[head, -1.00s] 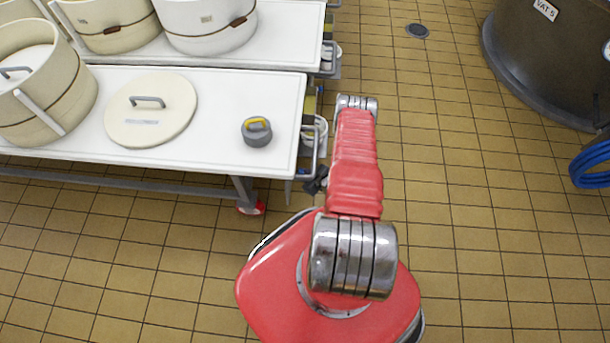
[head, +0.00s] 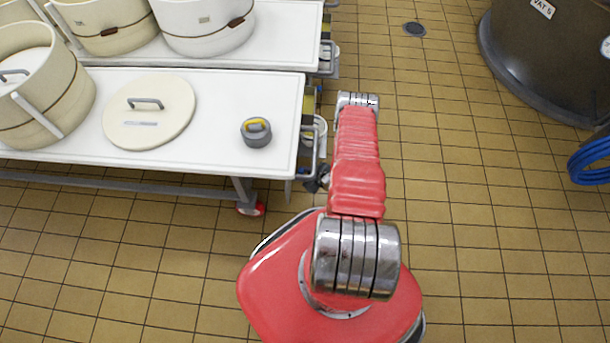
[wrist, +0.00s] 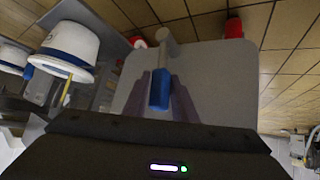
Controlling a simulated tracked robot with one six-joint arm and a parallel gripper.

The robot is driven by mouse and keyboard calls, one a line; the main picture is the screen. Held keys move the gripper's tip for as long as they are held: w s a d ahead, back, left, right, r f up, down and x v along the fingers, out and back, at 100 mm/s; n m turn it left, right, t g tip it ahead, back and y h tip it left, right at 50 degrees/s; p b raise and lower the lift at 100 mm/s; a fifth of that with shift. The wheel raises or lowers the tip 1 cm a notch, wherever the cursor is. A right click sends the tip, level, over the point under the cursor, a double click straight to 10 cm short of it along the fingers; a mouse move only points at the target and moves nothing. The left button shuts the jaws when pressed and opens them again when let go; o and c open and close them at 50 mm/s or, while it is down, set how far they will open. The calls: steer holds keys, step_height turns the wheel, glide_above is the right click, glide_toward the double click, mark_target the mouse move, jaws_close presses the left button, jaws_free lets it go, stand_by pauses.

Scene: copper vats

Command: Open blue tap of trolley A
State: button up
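In the wrist view a blue tap handle (wrist: 160,90) stands out in front of a grey panel. The two dark fingers of my gripper (wrist: 161,88) lie on either side of it, close to its sides. I cannot tell whether they touch it. A pale pipe end (wrist: 163,40) shows above the handle. In the head view my gripper (head: 318,181) is a small dark shape beside the right end of the near white trolley (head: 225,110), mostly hidden by my red arm. No letter on this trolley is readable.
The trolley carries a round lid (head: 150,112), a grey weight with a yellow handle (head: 256,132) and a mould (head: 45,100). A second trolley (head: 285,45) stands behind. White buckets (wrist: 66,48) hang close by. A vat (head: 540,55) stands far right; the tiled floor between is clear.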

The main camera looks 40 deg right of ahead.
steer(key=v, duration=1.3)
steer(key=shift+s+r, duration=0.15)
steer(key=shift+s, duration=0.15)
stand_by(0.4)
stand_by(0.6)
steer(key=s+a+f+m+t+h, duration=0.2)
steer(key=s+a+f+m, duration=0.1)
steer(key=a+f, duration=0.3)
steer(key=r, duration=0.1)
steer(key=d+r+m+t+h, duration=0.1)
steer(key=w+r+h, duration=0.1)
steer(key=shift+d+r, duration=0.4)
steer(key=shift+w+f, duration=0.1)
steer(key=shift+w, duration=0.05)
steer(key=shift+x, duration=6.75)
